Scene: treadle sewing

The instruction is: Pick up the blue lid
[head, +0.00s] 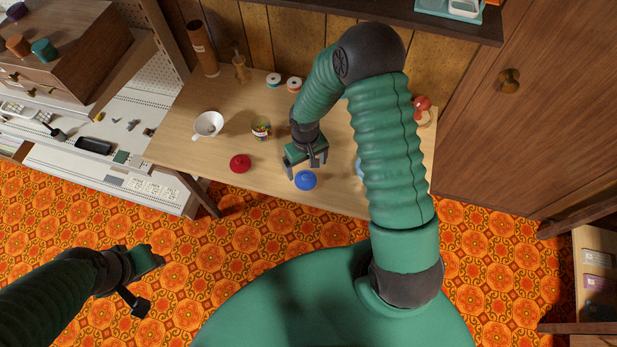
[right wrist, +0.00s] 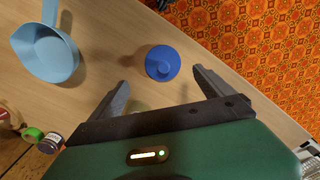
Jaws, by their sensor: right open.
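The blue lid (head: 305,180), round with a small knob on top, lies on the wooden table near its front edge. It also shows in the right wrist view (right wrist: 162,64), ahead of and between the two fingers. My right gripper (head: 306,166) is open and empty above the table, just behind the lid in the head view. It shows in the right wrist view (right wrist: 163,84) with its fingers spread wider than the lid. My left gripper (head: 151,284) is open and empty over the patterned floor at the lower left, away from the table.
A red lid (head: 240,163) lies left of the blue lid. A jar of colourful bits (head: 261,128) and a white cup (head: 208,125) stand farther back. A light-blue pan (right wrist: 48,52) lies on the table (head: 178,140), largely hidden by my right arm in the head view.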

